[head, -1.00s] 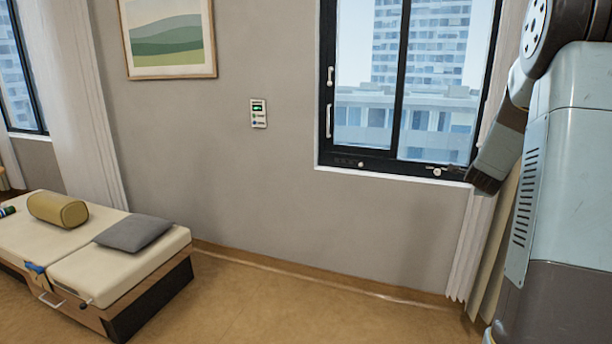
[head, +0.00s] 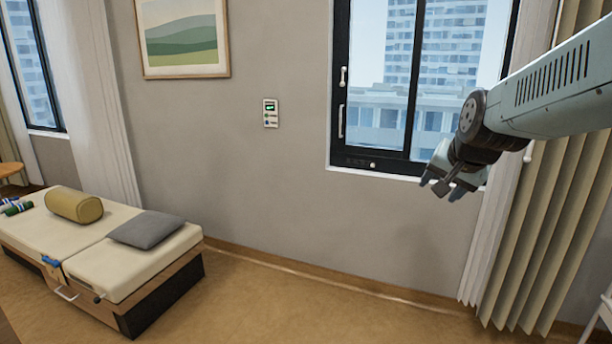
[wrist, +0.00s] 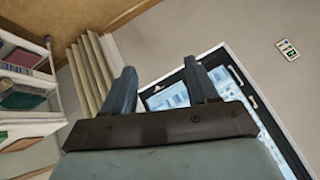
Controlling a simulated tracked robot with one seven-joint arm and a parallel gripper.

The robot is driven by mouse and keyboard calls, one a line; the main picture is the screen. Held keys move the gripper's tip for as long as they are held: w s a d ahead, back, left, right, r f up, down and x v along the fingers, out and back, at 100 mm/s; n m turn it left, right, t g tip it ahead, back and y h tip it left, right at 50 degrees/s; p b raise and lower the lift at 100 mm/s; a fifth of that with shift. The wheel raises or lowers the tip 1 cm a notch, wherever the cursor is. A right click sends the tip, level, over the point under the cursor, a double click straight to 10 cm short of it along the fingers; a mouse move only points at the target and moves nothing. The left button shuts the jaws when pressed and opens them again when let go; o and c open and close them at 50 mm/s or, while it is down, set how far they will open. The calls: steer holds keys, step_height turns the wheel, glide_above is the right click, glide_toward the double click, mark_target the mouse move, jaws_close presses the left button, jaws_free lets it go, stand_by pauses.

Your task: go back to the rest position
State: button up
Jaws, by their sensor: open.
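My gripper (head: 446,186) is at the right of the head view, in front of the lower right part of the window and clear of it. Its two fingers stand apart with nothing between them. In the wrist view my gripper (wrist: 165,92) also shows open and empty, with the window behind its right finger. My arm reaches in from the right edge of the head view.
A low bed (head: 130,275) with a tan bolster (head: 74,205) and a grey pillow (head: 147,230) stands at left. A beige curtain (head: 545,210) hangs at right behind my arm. Shelves (wrist: 25,90) show in the wrist view. The middle floor is clear.

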steer(key=s+a+f+n+g, duration=0.1)
steer(key=s+a+n, duration=0.1)
steer(key=s, duration=0.6)
steer(key=s+a+f+n+g, duration=0.1)
steer(key=s+a+n, duration=0.1)
steer(key=s+n, duration=0.3)
steer(key=shift+s+a+g, duration=0.15)
steer(key=shift+s+g, duration=0.15)
steer(key=shift+s, duration=1.15)
